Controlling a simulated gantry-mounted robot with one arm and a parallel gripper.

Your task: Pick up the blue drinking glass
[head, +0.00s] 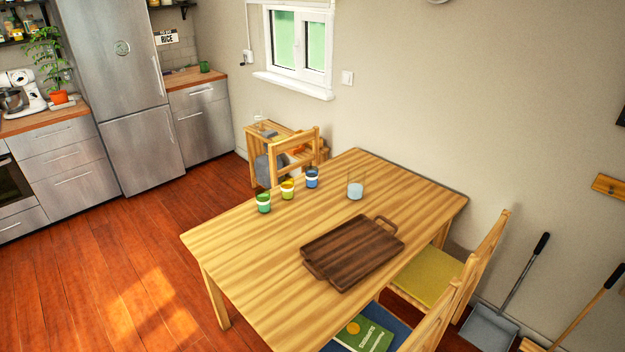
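A dark blue glass with a pale band (312,178) stands upright on the wooden table (240,242), toward its far side. To its left stand a yellow glass with a pale band (288,190) and a green one (264,203), in a slanting row. To its right, apart from it, stands a clear glass with a pale bluish lower part (355,188). My gripper is not in view.
A dark wooden tray with handles (352,254) lies on the table in front of the glasses. Chairs stand at the far end and at the right side, one with a yellow seat (428,277). A green book (364,334) lies on a blue seat. The table's left part is clear.

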